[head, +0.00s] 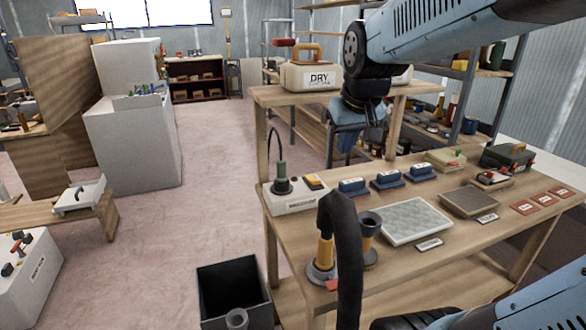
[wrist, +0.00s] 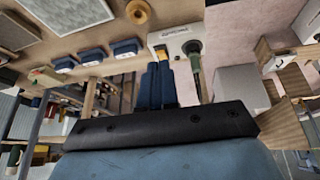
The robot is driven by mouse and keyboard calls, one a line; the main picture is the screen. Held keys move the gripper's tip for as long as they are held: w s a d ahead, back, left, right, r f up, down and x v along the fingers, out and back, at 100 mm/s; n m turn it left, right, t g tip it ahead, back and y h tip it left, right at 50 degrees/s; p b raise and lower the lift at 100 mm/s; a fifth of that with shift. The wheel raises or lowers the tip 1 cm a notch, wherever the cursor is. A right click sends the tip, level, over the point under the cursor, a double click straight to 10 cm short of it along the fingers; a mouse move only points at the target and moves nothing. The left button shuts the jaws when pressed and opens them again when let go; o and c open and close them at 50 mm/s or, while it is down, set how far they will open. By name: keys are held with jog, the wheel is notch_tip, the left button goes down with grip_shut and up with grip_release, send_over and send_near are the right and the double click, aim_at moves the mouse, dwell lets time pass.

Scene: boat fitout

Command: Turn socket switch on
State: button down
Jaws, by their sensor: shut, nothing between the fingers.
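The white socket box (head: 293,200) sits on the left end of the wooden workbench. It carries a yellow-orange rocker switch (head: 316,182) and a dark round socket with a green plug (head: 281,175) standing in it, its cable rising from the top. In the wrist view the box (wrist: 177,35) is inverted, with the switch (wrist: 161,52) and green plug (wrist: 196,62) visible. My gripper (head: 346,150) is shut and empty, pointing down above the bench, up and right of the switch in the head view. In the wrist view its blue fingertips (wrist: 158,66) overlap the switch's near edge; contact cannot be told.
Blue blocks (head: 353,187) stand right of the socket box. A raised wooden shelf (head: 270,95) bears a white box marked DRY (head: 311,77), close to my arm. A black hose (head: 346,240) rises at the bench front. A dark bin (head: 233,290) stands on the floor.

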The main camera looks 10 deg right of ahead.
jog(key=w+f, duration=0.3)
jog(key=w, duration=0.7)
jog(key=w+f+n, duration=0.1)
jog(key=w+f, duration=0.3)
jog(key=w, duration=0.6)
jog(key=shift+w+d+f+g+y, duration=0.15)
jog(key=shift+w+d+g+y, duration=0.05)
jog(key=shift+d+g+y, duration=0.25)
send_over(312, 181)
jog(key=f, duration=0.8)
jog(key=shift+s+f, duration=0.3)
jog(key=f, duration=0.3)
jog(key=shift+s, duration=0.4)
jog(key=shift+s+f, duration=0.2)
jog(key=shift+f, duration=0.5)
jog(key=shift+d, duration=0.1)
